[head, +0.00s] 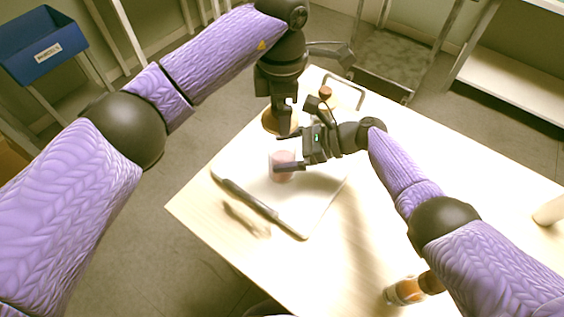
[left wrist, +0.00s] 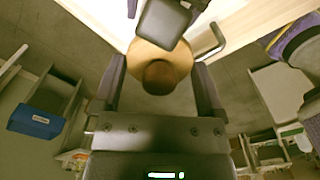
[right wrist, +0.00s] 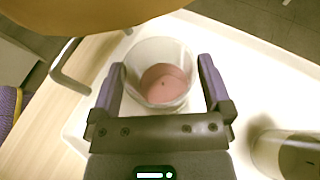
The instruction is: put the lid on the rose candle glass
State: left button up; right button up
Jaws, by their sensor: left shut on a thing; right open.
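The rose candle glass (head: 283,172) is a clear tumbler with pink wax, standing upright and uncovered on a white tray (head: 310,208). The right wrist view shows the glass (right wrist: 160,82) between the fingers of my right gripper (right wrist: 162,65). That gripper (head: 287,160) is open around the glass; contact cannot be told. My left gripper (head: 284,124) is shut on a round wooden lid (head: 269,122) with a darker knob, held above and behind the glass. The left wrist view shows the lid (left wrist: 165,55) between the fingers. The lid's edge (right wrist: 90,12) crosses the top of the right wrist view.
Another glass (right wrist: 290,153) is cut off at lower right in the right wrist view. A dark bar (head: 250,198) lies along the tray's near left side. The table's right side is mostly clear.

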jog(key=shift+a+f, duration=0.1)
jog(key=shift+a, duration=0.15)
grip_shut()
pick_arm(q)
jog(key=shift+d+f, duration=0.2)
jog(key=shift+f, duration=2.25)
